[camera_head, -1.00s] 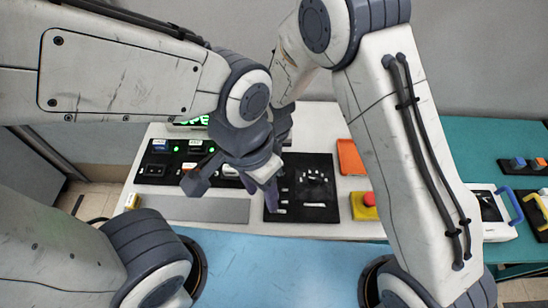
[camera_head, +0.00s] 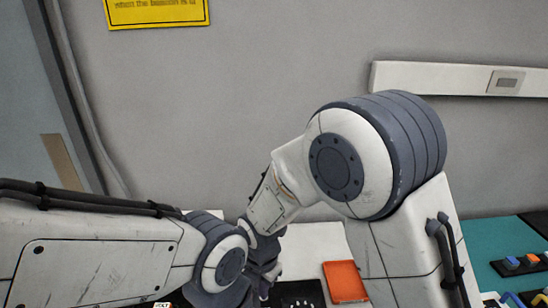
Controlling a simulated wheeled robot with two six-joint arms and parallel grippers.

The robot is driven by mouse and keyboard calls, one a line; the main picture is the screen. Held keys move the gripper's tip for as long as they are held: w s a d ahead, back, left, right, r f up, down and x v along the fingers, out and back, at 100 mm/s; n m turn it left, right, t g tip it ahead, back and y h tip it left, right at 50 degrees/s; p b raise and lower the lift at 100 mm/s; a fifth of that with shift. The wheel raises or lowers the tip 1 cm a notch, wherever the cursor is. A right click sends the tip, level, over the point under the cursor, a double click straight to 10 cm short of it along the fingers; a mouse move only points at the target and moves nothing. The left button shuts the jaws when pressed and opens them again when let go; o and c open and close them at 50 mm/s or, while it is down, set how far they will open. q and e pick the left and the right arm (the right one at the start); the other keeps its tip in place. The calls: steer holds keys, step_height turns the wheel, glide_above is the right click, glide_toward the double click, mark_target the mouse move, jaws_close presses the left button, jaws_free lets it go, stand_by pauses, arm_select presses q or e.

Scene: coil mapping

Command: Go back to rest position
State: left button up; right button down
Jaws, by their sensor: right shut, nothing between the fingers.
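My right arm rises on the right, bends at its elbow and reaches down to the left. My right gripper (camera_head: 266,281) is at its lower end, low in the picture, left of the orange tray (camera_head: 345,281). It is shut with nothing in it and is partly hidden by my left wrist. My left arm comes in from the left and its wrist stands close in front of the right one. I cannot tell from this view whether they touch. My left gripper is below the picture's edge.
A black board (camera_head: 300,292) with small white pieces lies near the orange tray. A teal table (camera_head: 485,233) with coloured parts is at the right. Behind are a grey wall (camera_head: 270,60), a white wall rail (camera_head: 430,78) and a yellow sign (camera_head: 155,12).

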steer(key=s+d+r+m+b, duration=0.2)
steer(key=s+d+r+m, duration=0.1)
steer(key=s+m, duration=0.6)
steer(key=s+d+r+m+g+b, duration=0.1)
steer(key=s+d+r+m+b, duration=0.2)
steer(key=s+m, duration=0.6)
steer(key=d+m, duration=0.1)
steer(key=m, duration=0.2)
steer(key=shift+d+r+m+y, duration=0.35)
steer(key=shift+m+y, duration=0.05)
steer(key=shift+s, duration=0.1)
